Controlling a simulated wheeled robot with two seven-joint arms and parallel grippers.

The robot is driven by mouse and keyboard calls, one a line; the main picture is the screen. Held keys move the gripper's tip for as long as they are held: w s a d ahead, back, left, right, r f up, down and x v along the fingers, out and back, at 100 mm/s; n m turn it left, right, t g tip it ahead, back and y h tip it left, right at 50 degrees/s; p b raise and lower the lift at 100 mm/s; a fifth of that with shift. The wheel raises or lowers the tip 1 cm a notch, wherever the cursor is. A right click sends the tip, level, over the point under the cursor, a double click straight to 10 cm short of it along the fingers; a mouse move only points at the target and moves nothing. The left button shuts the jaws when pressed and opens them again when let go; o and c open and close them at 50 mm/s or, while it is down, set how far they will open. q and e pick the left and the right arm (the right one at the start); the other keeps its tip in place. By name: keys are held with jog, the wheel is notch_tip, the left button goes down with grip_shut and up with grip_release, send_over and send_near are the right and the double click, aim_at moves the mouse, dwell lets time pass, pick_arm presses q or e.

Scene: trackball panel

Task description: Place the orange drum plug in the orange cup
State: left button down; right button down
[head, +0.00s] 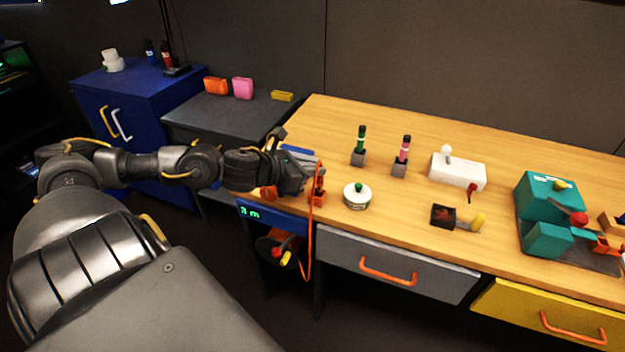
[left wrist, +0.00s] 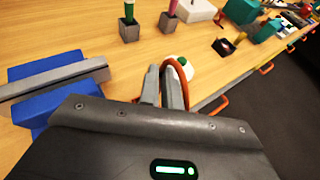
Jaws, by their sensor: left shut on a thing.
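My left gripper (head: 312,181) reaches over the table's front left corner, its fingers shut on a small orange piece, which I take for the orange drum plug (head: 319,183). In the left wrist view the fingers (left wrist: 166,84) are close together, and an orange cord (left wrist: 181,68) arches over the tips; the plug itself is mostly hidden there. A small orange block (head: 318,199), possibly the orange cup, shows just under the fingertips; I cannot tell whether plug and block touch. The orange cord (head: 308,245) hangs down in front of the table edge. My right gripper is out of view.
A white round pot with green knob (head: 357,196) stands just right of the gripper. Green (head: 360,140) and pink (head: 404,150) handled pieces stand in grey blocks behind. A white box (head: 458,172) and a teal machine (head: 548,200) are farther right. Bare wood lies between.

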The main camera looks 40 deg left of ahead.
pick_arm(q)
jog(key=f, duration=0.3)
jog(key=shift+a, duration=0.3)
jog(key=shift+f+p, duration=0.3)
jog(key=shift+f, duration=0.1)
jog(key=shift+f+b, duration=0.2)
jog(key=shift+b, duration=0.1)
jog(key=c, duration=1.6)
grip_release()
jog(key=shift+c, duration=0.2)
jog(key=shift+o, duration=0.2)
jog(key=shift+r, duration=0.1)
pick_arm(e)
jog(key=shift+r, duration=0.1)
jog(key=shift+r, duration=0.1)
